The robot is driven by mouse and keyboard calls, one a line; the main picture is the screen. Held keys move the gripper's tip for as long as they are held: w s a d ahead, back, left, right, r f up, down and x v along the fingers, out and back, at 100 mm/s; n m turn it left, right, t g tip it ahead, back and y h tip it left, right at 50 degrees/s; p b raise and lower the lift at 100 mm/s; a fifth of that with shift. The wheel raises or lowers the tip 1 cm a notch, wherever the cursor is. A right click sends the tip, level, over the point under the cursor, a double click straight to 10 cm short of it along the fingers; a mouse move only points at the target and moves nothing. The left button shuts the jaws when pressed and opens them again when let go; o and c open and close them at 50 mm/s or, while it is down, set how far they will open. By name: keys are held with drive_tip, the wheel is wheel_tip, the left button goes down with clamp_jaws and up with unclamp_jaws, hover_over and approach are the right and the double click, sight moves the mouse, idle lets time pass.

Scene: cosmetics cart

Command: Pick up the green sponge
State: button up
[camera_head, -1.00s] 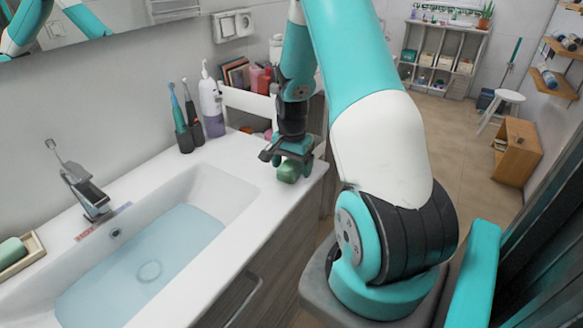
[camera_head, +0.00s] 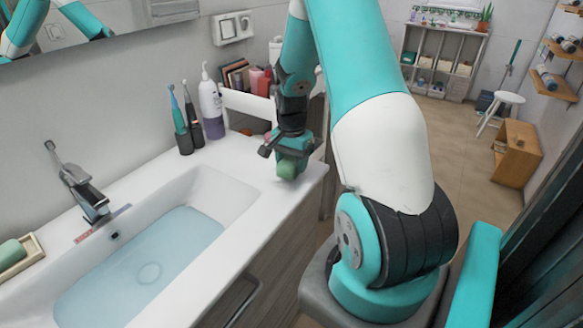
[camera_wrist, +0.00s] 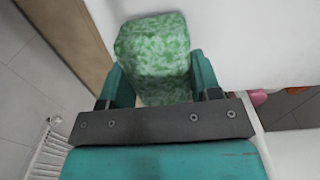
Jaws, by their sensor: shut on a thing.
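The green sponge (camera_head: 290,169) is a mottled green block at the right end of the white sink counter. My gripper (camera_head: 292,158) is above it, pointing down, with its fingers at the sponge's sides. In the wrist view the sponge (camera_wrist: 157,60) sits between the two teal fingers of my gripper (camera_wrist: 160,82), which are shut on it. Its lower part is partly hidden by the gripper body. I cannot tell whether the sponge touches the counter or is slightly above it.
A white sink (camera_head: 215,190) with water lies to the left. A pump bottle (camera_head: 211,108) and toothbrushes in dark holders (camera_head: 183,138) stand behind it. A white shelf (camera_head: 245,103) with books and bottles stands close behind my gripper. The counter's right edge is near.

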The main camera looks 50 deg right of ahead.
sight(292, 159)
wheel_tip(292, 159, up, 18)
drive_tip(key=b, duration=0.1)
drive_tip(key=shift+r, duration=0.1)
